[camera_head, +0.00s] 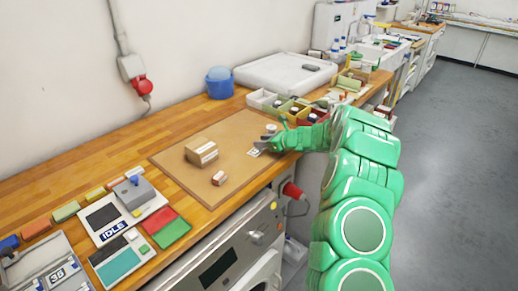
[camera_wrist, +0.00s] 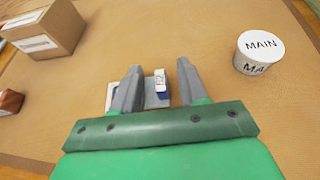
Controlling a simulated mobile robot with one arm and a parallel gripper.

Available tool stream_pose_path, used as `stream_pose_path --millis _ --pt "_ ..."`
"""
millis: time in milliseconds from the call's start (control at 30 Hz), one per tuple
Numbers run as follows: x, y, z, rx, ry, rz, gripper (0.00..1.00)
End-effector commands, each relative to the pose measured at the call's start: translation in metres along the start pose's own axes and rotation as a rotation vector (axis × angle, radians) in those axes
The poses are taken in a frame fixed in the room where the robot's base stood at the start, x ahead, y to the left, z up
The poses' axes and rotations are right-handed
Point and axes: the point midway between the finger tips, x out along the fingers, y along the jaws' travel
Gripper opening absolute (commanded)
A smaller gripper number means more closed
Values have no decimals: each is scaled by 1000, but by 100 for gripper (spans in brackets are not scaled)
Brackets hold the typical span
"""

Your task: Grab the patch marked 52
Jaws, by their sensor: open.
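A small pale patch (camera_head: 255,152) with dark marking lies on the brown mat near its right side. In the wrist view a pale flat piece with blue (camera_wrist: 151,98) lies beneath and between my fingers, partly hidden by them. A small white-and-blue piece (camera_wrist: 160,82) with a dark mark shows between the fingers; I cannot clearly read a 52 on it. My gripper (camera_head: 264,144) is open just above the patch, and in the wrist view its two fingers (camera_wrist: 159,78) stand apart on either side of the white-and-blue piece, holding nothing.
A white cylinder marked MAIN (camera_wrist: 260,52) stands to the right of my fingers. A cardboard box (camera_head: 201,151) and a small brown box (camera_head: 218,178) stand left on the mat (camera_head: 190,178). Open bins (camera_head: 262,99) stand behind. The mat between is clear.

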Motion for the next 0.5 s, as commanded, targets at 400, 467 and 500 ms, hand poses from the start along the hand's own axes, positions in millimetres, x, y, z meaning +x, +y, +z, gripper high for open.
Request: stream_pose_path --millis 400,467,500 --pt "4 0 -1 1 0 0 27" --pt "4 0 -1 1 1 0 18" --pt "4 0 -1 1 1 0 12"
